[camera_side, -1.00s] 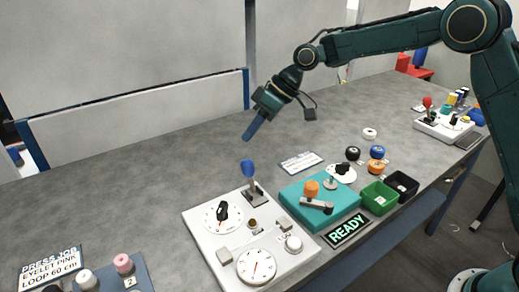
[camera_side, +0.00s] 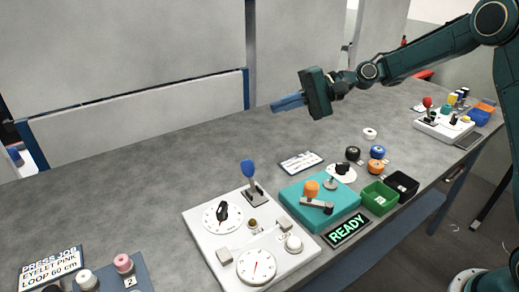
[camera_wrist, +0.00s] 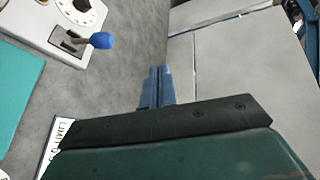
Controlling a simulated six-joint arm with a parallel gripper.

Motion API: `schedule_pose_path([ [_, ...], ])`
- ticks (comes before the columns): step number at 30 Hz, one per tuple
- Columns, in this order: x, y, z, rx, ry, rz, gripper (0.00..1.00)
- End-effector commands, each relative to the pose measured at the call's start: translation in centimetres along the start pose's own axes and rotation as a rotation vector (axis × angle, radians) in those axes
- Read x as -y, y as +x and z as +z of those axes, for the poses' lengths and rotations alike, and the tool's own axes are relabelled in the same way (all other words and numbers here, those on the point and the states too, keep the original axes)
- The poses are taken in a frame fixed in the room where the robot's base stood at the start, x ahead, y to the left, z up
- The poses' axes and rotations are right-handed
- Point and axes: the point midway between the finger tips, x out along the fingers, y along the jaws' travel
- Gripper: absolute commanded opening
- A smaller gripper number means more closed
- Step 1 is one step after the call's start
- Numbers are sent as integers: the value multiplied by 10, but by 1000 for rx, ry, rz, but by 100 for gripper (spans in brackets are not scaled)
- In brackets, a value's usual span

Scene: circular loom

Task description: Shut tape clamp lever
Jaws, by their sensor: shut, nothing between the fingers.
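A lever with a blue knob (camera_side: 248,168) stands up from a grey bracket at the back edge of the white panel (camera_side: 205,247). In the wrist view the blue knob (camera_wrist: 103,40) is at the upper left, on its grey arm. My gripper (camera_side: 274,105) is shut and empty, its blue fingers level and pointing left, above and behind the lever and well apart from it. In the wrist view the finger tips (camera_wrist: 157,70) lie together over bare grey table. I cannot tell for certain that the blue-knobbed lever is the tape clamp lever.
The white panel also carries a black-knobbed dial (camera_side: 222,211) and a gauge (camera_side: 256,266). A teal box (camera_side: 345,208) with an orange knob (camera_side: 312,188) stands to its right, beside a green bin (camera_side: 380,197).

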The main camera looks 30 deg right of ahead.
Motion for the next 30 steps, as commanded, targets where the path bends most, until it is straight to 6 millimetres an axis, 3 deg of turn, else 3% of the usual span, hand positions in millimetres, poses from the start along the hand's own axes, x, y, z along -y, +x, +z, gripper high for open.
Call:
schedule_pose_path([
  [8,9,-21,-2,-12,206,-108,0],
  [24,-90,13,-20,-9,217,-108,0],
  [30,-118,23,-26,-10,213,-109,0],
])
